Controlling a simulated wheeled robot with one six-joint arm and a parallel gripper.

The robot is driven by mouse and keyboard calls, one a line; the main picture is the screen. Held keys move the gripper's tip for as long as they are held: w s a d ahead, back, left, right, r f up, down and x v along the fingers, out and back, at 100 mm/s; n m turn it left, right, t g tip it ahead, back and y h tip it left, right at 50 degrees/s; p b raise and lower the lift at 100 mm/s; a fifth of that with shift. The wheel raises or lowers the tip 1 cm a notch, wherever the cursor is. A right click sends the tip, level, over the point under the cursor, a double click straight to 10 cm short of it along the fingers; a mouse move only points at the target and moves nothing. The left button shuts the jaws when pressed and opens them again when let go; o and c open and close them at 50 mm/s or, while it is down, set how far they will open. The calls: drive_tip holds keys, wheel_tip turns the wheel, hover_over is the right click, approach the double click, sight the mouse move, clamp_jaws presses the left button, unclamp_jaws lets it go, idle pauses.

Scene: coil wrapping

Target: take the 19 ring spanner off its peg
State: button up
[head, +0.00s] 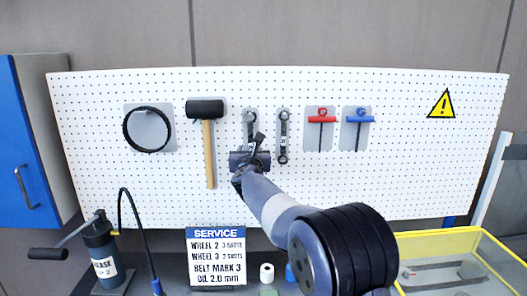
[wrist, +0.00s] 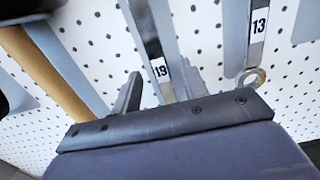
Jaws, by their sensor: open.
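The 19 ring spanner (head: 250,122) hangs on the white pegboard, its lower part hidden behind my gripper (head: 256,146) in the head view. In the wrist view the spanner's shank (wrist: 152,42) with its 19 label runs down between the two fingers of my gripper (wrist: 160,90). The fingers are open, one on each side of the shank. I cannot tell whether either finger touches it. The spanner's lower end is hidden behind my gripper body. Its peg cannot be made out clearly.
The 13 ring spanner (head: 283,136) hangs close to the right; its lower ring (wrist: 253,78) is near my gripper. A mallet (head: 208,140) hangs to the left, a black ring (head: 127,130) beyond it. Red (head: 321,119) and blue (head: 360,119) T-handle tools hang farther right.

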drive_tip(key=shift+w+d, duration=0.15)
drive_tip(key=shift+w, duration=0.05)
drive_tip(key=shift+c, duration=0.4)
clamp_jaws()
idle(0.3)
